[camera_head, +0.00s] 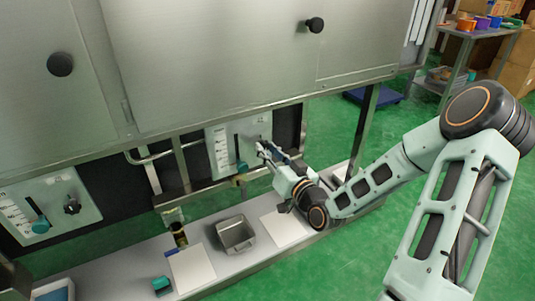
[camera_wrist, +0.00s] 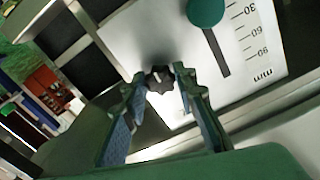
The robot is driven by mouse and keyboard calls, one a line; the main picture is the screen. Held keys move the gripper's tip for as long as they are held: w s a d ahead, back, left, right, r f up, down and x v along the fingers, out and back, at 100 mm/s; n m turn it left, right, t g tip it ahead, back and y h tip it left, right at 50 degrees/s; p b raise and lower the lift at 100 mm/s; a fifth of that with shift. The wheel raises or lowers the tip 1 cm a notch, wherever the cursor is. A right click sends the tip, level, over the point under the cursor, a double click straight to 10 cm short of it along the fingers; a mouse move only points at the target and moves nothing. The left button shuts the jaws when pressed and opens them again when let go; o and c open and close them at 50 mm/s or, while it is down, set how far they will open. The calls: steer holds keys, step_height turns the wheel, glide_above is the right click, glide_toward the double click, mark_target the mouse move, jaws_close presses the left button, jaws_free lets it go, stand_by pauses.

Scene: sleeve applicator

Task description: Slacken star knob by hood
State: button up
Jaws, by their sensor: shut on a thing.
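A dark star knob (camera_wrist: 159,78) sits on a pale scale plate (camera_wrist: 120,38) in the wrist view, between my fingertips. My gripper (camera_wrist: 158,82) is shut on this star knob, a finger at each side. In the head view my gripper (camera_head: 262,147) reaches the right-hand scale plate (camera_head: 220,150) under the hood (camera_head: 220,60) and hides the knob there. A green slider knob (camera_wrist: 206,12) stands beside a slot and a mm scale. A second star knob (camera_head: 72,206) sits on the left scale plate (camera_head: 20,207), away from my gripper.
A metal rail (camera_head: 215,187) runs below the plates. A steel tray (camera_head: 236,235), white sheets (camera_head: 191,268) and a small teal item (camera_head: 161,283) lie on the ledge. The hood's lower edge hangs close above my gripper.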

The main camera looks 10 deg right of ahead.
steer(key=shift+n, duration=0.5)
steer(key=o, duration=1.2)
steer(key=shift+c, duration=0.2)
steer(key=v, duration=0.7)
steer(key=shift+s, duration=0.25)
steer(key=shift+w+d, duration=0.1)
steer(key=shift+d, duration=0.05)
